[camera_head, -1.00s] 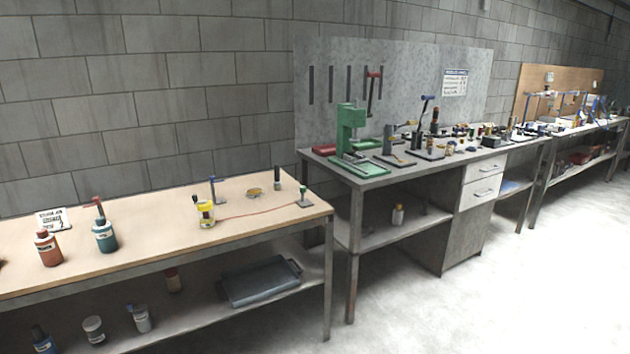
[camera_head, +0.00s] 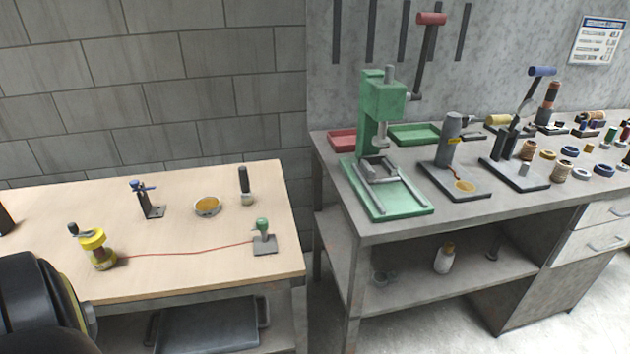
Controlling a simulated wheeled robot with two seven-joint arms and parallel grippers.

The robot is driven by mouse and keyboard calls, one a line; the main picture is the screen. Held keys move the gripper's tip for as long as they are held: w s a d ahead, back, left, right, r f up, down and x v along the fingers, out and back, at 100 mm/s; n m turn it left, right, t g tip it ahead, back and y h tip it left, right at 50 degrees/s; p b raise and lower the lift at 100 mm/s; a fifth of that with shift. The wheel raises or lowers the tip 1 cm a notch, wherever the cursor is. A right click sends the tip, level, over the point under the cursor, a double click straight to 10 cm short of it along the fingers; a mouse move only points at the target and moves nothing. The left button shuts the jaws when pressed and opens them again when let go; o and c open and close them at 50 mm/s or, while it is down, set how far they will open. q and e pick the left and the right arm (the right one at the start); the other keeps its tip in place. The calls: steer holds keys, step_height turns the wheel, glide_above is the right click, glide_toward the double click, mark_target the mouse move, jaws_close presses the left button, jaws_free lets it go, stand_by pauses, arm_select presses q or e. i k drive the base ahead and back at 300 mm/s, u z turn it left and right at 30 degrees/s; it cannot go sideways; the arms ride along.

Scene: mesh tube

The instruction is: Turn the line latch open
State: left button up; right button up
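A yellow reel (camera_head: 94,248) with a dark crank stands near the front of the wooden bench. A thin red line (camera_head: 190,252) runs from it to the right. The line ends at a small post with a green knob (camera_head: 263,228) on a grey base plate (camera_head: 264,246) near the bench's right end. A dark bracket with a blue lever (camera_head: 147,197) stands behind the line. I cannot tell for certain which fitting is the line latch. Neither gripper shows; a dark rounded part of my own body fills the lower left corner.
A round dish of yellow material (camera_head: 207,206) and a dark-handled tool (camera_head: 245,188) stand on the wooden bench (camera_head: 190,278). To the right, a grey bench (camera_head: 400,222) carries a green press (camera_head: 382,115) and other tools. Bare bench top surrounds the line.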

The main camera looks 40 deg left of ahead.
mark_target(262, 223)
steer(key=i, duration=0.85)
steer(key=u, duration=2.75)
